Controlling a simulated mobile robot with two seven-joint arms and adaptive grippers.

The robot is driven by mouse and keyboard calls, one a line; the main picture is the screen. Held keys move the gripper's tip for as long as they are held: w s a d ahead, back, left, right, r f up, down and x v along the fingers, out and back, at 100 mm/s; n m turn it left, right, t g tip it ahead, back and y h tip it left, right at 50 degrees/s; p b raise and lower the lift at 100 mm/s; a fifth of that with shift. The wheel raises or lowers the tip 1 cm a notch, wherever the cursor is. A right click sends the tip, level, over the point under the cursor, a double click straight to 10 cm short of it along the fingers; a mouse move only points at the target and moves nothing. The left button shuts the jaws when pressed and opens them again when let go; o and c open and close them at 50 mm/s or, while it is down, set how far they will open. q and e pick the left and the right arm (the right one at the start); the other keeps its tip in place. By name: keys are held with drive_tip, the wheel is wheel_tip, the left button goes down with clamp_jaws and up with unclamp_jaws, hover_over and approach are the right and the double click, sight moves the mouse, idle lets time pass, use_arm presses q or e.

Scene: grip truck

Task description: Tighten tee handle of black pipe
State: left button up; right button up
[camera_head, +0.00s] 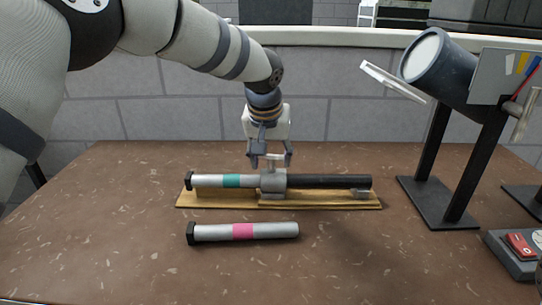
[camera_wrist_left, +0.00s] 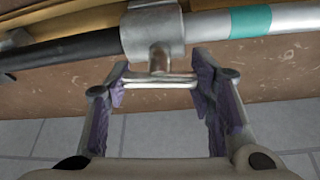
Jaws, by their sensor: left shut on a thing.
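The black pipe (camera_head: 330,181) lies along a wooden base on the table, its left end in a grey metal coupler (camera_head: 272,182). A silver pipe with a teal band (camera_head: 208,181) enters the coupler from the left. The silver tee handle (camera_wrist_left: 158,81) sticks out of the coupler. My left gripper (camera_head: 270,158) is above the coupler, pointing down. In the left wrist view its purple-padded fingers (camera_wrist_left: 160,88) are on the two ends of the tee handle's crossbar. My right gripper is not in view.
A loose silver pipe with a pink band (camera_head: 275,230) lies in front of the wooden base (camera_head: 225,204). A dark cylindrical device (camera_head: 450,75) on a black stand (camera_head: 437,215) and a grey box with a red switch (camera_head: 520,244) are at right. The front left tabletop is clear.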

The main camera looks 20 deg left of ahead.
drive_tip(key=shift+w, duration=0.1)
use_arm(q)
drive_tip(key=m+h, duration=0.1)
drive_tip(key=m, duration=0.2)
drive_tip(key=shift+f+m+h, duration=0.1)
drive_tip(key=shift+m+h, duration=0.4)
drive_tip(key=shift+m, duration=0.4)
drive_tip(key=shift+f+m+g+h, duration=0.1)
drive_tip(key=shift+m+g+h, duration=0.2)
drive_tip(key=shift+m, duration=0.7)
drive_tip(key=m+g+h+b, duration=0.1)
drive_tip(key=m, duration=0.3)
drive_tip(key=shift+f, duration=0.15)
drive_tip(key=shift+m+g+h+b, duration=0.55)
drive_tip(key=shift+m+b, duration=0.35)
drive_tip(key=shift+m, duration=1)
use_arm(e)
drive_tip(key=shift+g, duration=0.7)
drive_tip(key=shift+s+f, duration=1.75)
use_arm(q)
drive_tip(key=shift+r, duration=0.25)
